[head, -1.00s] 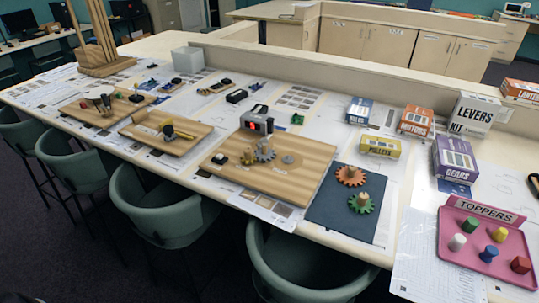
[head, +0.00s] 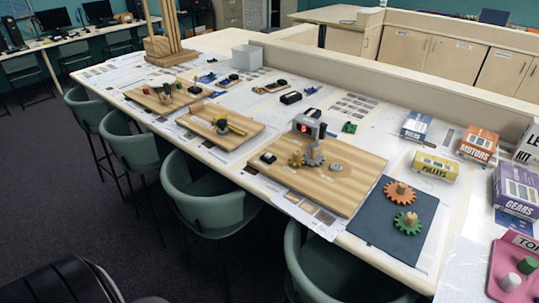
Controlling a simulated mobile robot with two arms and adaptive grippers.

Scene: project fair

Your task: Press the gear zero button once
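The gear board (head: 318,191) is a wooden board near the middle of the long table. On it stands a grey counter (head: 309,125) with a small red lit display. A small dark block with a pale top (head: 267,157), which looks like a push button, sits at the board's left edge. A brass-coloured gear (head: 296,159) and a grey gear (head: 314,158) stand below the counter, with a grey disc (head: 335,167) to their right. Any label on the button is too small to read. Neither of my grippers is in view.
A dark mat (head: 378,236) with an orange gear (head: 399,191) and a green gear (head: 407,223) lies right of the board. Green chairs (head: 195,196) line the table's front edge. Open floor (head: 60,190) shows at left.

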